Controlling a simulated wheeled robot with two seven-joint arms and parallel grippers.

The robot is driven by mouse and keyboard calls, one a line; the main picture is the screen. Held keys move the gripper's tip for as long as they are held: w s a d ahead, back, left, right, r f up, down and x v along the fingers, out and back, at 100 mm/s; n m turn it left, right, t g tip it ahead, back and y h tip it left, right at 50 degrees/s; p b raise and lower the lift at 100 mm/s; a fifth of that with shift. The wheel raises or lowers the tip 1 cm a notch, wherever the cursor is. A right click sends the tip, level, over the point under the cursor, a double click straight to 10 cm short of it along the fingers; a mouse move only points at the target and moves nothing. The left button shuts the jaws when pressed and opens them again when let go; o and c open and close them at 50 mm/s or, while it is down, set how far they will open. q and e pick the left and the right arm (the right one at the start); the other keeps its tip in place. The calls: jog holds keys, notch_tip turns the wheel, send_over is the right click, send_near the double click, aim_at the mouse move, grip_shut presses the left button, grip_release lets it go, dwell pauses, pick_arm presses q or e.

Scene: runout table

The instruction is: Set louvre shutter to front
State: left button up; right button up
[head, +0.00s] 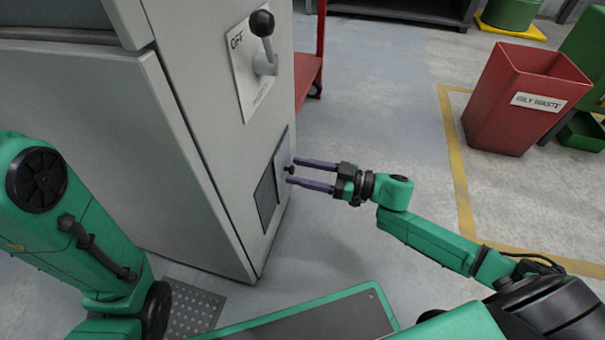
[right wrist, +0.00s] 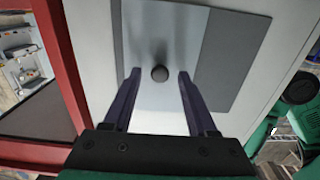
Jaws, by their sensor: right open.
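The louvre shutter is a light grey plate (right wrist: 190,25) with a small round dark knob (right wrist: 159,73), set over a darker grey panel (right wrist: 235,50) in the right wrist view. In the head view the dark panel (head: 266,201) sits low on the side of the grey cabinet. My right gripper (head: 294,172) is open at the shutter, with one finger on either side of the knob. I cannot tell whether either finger touches it. My left gripper is out of view.
Above the shutter, the cabinet (head: 215,150) carries a lever with a black ball (head: 262,23), beside an OFF label. A red cart (head: 311,70) stands behind the cabinet. A red waste bin (head: 515,100) stands at the right. The floor between cabinet and bin is clear.

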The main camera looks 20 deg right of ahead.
grip_shut()
dwell(1.4)
